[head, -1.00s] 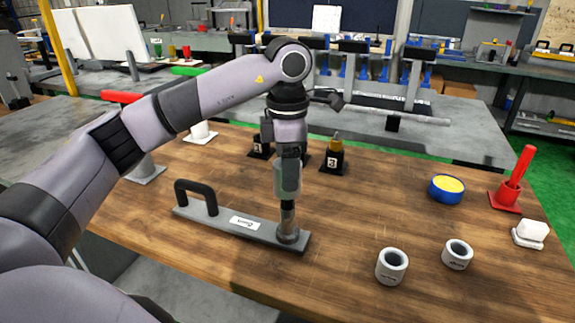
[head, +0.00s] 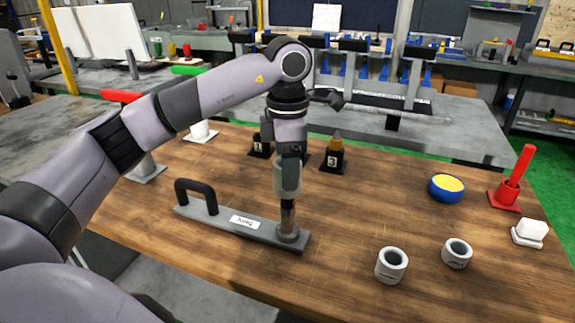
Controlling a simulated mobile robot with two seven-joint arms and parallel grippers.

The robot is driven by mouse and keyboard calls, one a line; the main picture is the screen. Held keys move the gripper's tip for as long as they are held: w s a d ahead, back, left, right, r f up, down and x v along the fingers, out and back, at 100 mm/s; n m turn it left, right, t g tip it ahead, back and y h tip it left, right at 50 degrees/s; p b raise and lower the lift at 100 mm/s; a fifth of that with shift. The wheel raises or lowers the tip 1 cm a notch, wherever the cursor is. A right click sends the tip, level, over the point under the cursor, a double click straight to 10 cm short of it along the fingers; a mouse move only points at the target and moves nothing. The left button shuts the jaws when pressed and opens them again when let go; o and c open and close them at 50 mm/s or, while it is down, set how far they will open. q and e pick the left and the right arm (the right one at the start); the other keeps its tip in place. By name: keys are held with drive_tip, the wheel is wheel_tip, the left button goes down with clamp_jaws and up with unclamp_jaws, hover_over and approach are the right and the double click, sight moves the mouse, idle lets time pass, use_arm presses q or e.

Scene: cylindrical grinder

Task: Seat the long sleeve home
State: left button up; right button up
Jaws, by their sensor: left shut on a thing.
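The long grey sleeve (head: 287,179) hangs upright under my left gripper (head: 289,154), which is shut on its upper end. Straight below it, a dark metal post (head: 288,218) stands on the round foot of a grey base plate (head: 262,233) with a black handle (head: 197,194). The lower part of the post is bare. The sleeve's bottom edge lines up with the post, high above the plate. I cannot tell whether it is around the post's top or just above it. My right gripper is not in view.
Two short white sleeves (head: 391,266) (head: 457,253) stand at the right front of the wooden table. A blue tub (head: 446,187), a red stand (head: 506,192) and a white block (head: 530,232) are further right. Numbered black holders (head: 332,162) stand behind the gripper. The table between is clear.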

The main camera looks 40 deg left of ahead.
sight(287, 209)
use_arm(q)
drive_tip(key=shift+f+b, duration=1.95)
drive_tip(key=shift+f, duration=1.1)
drive_tip(key=shift+f+b, duration=0.45)
drive_tip(key=shift+f, duration=0.2)
drive_tip(key=shift+f+b, duration=0.35)
drive_tip(key=shift+f, duration=0.15)
drive_tip(key=shift+f+b, duration=0.65)
drive_tip(key=shift+f, duration=0.4)
drive_tip(key=o, duration=1.4)
drive_tip(key=shift+c, duration=0.2)
